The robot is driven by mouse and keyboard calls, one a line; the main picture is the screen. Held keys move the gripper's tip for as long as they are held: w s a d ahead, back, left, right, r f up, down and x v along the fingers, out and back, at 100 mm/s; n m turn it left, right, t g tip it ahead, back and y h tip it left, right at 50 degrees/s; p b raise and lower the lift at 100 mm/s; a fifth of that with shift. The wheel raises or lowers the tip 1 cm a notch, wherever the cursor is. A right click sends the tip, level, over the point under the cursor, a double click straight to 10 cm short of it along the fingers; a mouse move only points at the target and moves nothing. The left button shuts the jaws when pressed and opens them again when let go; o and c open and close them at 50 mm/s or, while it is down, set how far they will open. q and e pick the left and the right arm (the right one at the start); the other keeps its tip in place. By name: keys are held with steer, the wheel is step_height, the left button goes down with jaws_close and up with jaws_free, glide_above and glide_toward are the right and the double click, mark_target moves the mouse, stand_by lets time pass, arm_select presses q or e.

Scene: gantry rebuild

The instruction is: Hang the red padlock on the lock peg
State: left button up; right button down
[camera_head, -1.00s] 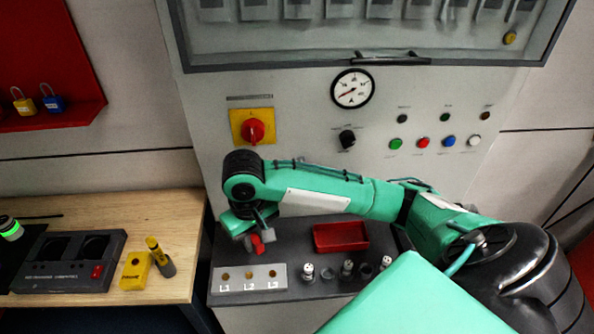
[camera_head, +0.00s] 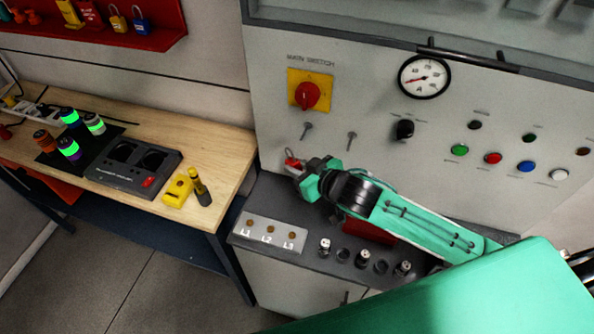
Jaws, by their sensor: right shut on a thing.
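The red padlock (camera_head: 291,160) is at the tip of my right gripper (camera_head: 297,169), which is shut on it. The padlock is in front of the grey panel, below the red and yellow main switch (camera_head: 307,94). Two small grey pegs stick out of the panel under the switch: a left peg (camera_head: 306,130) and a right peg (camera_head: 351,138). The padlock is below the left peg and apart from it in the picture. No label shows which one is the lock peg. The fingers hide part of the padlock. My left gripper is out of view.
The dark shelf below holds the L1-L3 plate (camera_head: 270,233), several small fuse-like parts and a red tray (camera_head: 366,230), partly behind my arm. A gauge (camera_head: 424,77) and buttons are at right. A wooden bench (camera_head: 222,150) stands left, under a red rack (camera_head: 165,45) with other padlocks.

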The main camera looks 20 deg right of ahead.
steer(key=shift+s+r+n+t+y, duration=0.3)
steer(key=shift+r+y, duration=0.05)
steer(key=shift+y, duration=0.25)
steer(key=s+a+r+n+t+y+p, duration=0.1)
steer(key=s+r+n+y, duration=0.1)
steer(key=s+y, duration=0.15)
arm_select(q)
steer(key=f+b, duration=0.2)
steer(key=b, duration=0.1)
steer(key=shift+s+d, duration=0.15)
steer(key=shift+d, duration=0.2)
arm_select(e)
steer(key=shift+y, duration=0.55)
steer(key=w+d, duration=0.1)
steer(key=w, duration=0.1)
steer(key=w+d, duration=0.3)
steer(key=w, duration=0.2)
steer(key=shift+d+f, duration=0.15)
steer(key=shift+d, duration=0.1)
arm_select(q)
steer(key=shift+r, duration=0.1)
arm_select(e)
steer(key=shift+w+d+f, duration=0.1)
